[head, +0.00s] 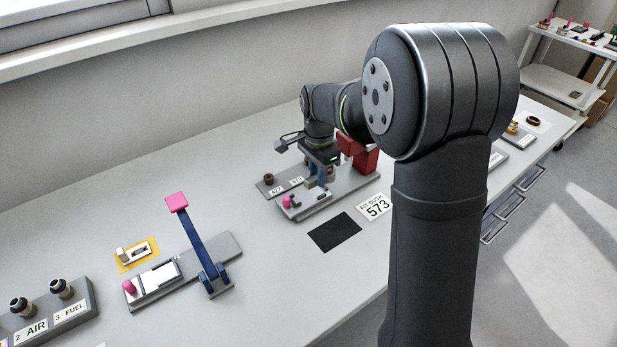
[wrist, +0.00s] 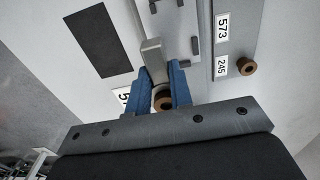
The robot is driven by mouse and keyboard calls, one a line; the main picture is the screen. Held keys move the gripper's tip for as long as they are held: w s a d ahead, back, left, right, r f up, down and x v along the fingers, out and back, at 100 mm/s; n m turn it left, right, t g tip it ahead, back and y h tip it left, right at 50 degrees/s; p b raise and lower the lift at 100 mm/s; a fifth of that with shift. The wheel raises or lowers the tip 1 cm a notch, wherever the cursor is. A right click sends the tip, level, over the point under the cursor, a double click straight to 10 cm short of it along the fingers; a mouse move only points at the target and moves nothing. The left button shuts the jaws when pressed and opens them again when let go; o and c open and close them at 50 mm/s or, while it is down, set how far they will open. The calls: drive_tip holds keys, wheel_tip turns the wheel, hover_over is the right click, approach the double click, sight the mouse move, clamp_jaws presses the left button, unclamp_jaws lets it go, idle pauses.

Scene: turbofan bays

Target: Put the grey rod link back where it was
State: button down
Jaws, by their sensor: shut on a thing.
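My gripper (head: 318,178) is over the grey fixture plate in the middle of the bench. In the wrist view its two blue fingers (wrist: 164,90) are shut on the grey rod link (wrist: 152,55). The link's bar sticks out past the fingertips toward the grey fixture. A brown bush (wrist: 162,102) shows at the link's near end, between the fingers. In the head view the link is mostly hidden by the gripper. I cannot tell whether the link touches the fixture below.
A blue lever (head: 197,240) stands left.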

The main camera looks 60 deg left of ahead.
drive_tip(key=w+d+r, duration=0.5)
drive_tip(key=d, duration=0.2)
drive_tip(key=d+f, duration=0.3)
drive_tip(key=d, duration=1)
hover_over(339, 229)
wheel_tip(339, 229, down, 6)
drive_tip(key=shift+f, duration=2.05)
drive_tip(key=shift+f, duration=0.1)
drive_tip(key=c, duration=1.7)
unclamp_jaws()
drive_tip(key=shift+f, duration=0.1)
drive_tip(key=o, duration=0.4)
